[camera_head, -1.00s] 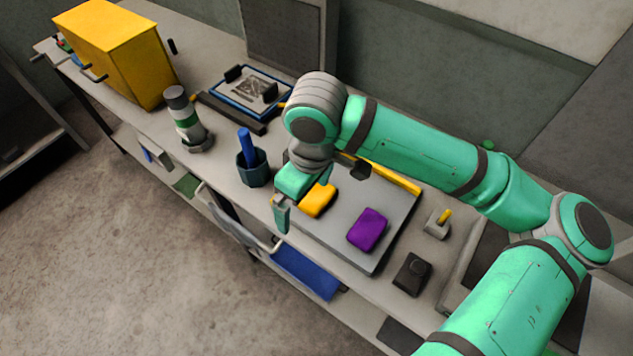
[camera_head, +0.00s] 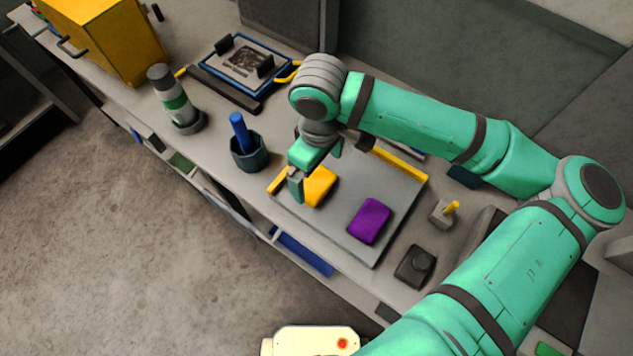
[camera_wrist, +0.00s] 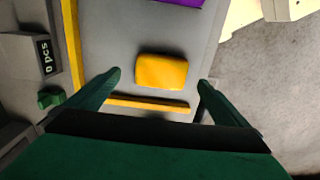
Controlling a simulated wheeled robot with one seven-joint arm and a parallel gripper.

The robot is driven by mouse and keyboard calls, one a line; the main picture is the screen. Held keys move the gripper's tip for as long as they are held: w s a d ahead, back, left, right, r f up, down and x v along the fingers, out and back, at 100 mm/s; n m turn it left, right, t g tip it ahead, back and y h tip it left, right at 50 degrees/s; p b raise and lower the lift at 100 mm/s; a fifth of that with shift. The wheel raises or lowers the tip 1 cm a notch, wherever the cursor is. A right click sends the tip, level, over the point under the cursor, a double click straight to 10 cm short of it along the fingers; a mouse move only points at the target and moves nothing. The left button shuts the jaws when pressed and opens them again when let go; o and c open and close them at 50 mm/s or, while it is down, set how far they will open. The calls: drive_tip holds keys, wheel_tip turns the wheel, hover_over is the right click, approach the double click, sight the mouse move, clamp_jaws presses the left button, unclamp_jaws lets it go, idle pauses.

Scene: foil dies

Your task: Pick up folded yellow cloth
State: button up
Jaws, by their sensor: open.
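The folded yellow cloth (camera_head: 320,187) lies flat on a grey board (camera_head: 340,227) with yellow edge strips. In the wrist view the cloth (camera_wrist: 162,71) lies ahead of the fingertips, roughly midway between them across the picture. My gripper (camera_head: 314,180) is at the cloth's left end in the head view, partly covering it. My gripper also shows in the wrist view (camera_wrist: 160,80), with its two green fingers wide apart and nothing between them. I cannot tell the exact height of the fingers above the board. A folded purple cloth (camera_head: 370,221) lies on the same board.
A dark cup (camera_head: 249,152) with a blue-handled tool stands left of the board. A grey-green bottle (camera_head: 173,98), a blue-framed plate (camera_head: 245,71) and a yellow box (camera_head: 100,38) stand further left. A black block (camera_head: 415,266) and a small yellow-handled piece (camera_head: 443,213) are at right.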

sight(317, 183)
drive_tip(key=shift+a+f, duration=0.2)
drive_tip(key=shift+f, duration=2.45)
drive_tip(key=c, duration=1.2)
